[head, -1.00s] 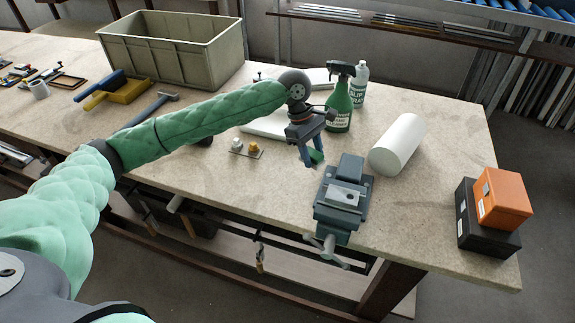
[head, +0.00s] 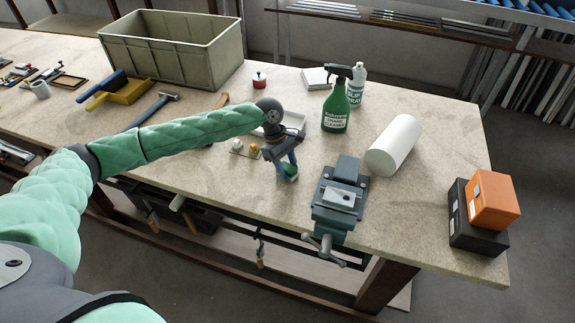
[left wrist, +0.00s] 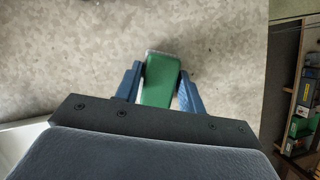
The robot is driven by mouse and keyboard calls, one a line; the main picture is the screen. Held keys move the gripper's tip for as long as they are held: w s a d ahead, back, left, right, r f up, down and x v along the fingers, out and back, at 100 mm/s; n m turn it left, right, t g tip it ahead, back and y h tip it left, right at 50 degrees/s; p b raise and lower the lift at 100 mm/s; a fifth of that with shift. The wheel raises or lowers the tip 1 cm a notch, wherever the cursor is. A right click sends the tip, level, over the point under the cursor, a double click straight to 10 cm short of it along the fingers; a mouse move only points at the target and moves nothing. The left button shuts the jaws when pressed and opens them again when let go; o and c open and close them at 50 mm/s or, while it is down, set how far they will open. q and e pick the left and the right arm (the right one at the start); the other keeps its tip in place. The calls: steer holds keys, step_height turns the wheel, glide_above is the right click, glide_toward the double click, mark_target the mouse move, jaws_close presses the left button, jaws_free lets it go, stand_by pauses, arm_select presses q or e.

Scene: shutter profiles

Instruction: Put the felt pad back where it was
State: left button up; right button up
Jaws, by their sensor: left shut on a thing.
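The felt pad (left wrist: 159,82) is green with a pale edge at its far end. My left gripper (left wrist: 160,88) is shut on it, with one blue finger on each side. In the head view the pad (head: 290,170) shows between the fingers of my left gripper (head: 287,172), over the bench between the small knobbed plate and the vise. I cannot tell whether the pad touches the bench top. My right gripper is not in view.
A grey vise (head: 340,195) stands to the right at the bench's front edge. A small plate with two knobs (head: 245,148) lies to the left. Behind are a white tray (head: 293,121), a green spray bottle (head: 335,108) and a white roll (head: 392,146).

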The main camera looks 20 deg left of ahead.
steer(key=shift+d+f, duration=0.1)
arm_select(q)
steer(key=o, duration=0.5)
steer(key=shift+f, duration=0.1)
steer(key=o, duration=0.4)
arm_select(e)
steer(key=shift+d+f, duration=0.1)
arm_select(q)
steer(key=shift+o, duration=0.2)
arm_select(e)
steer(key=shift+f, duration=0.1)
arm_select(q)
steer(key=b+v, duration=0.4)
steer(key=v, duration=0.8)
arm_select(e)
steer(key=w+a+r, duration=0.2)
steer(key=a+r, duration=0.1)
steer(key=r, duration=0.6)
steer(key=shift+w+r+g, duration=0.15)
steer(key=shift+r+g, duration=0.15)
arm_select(q)
steer(key=shift+w, duration=0.1)
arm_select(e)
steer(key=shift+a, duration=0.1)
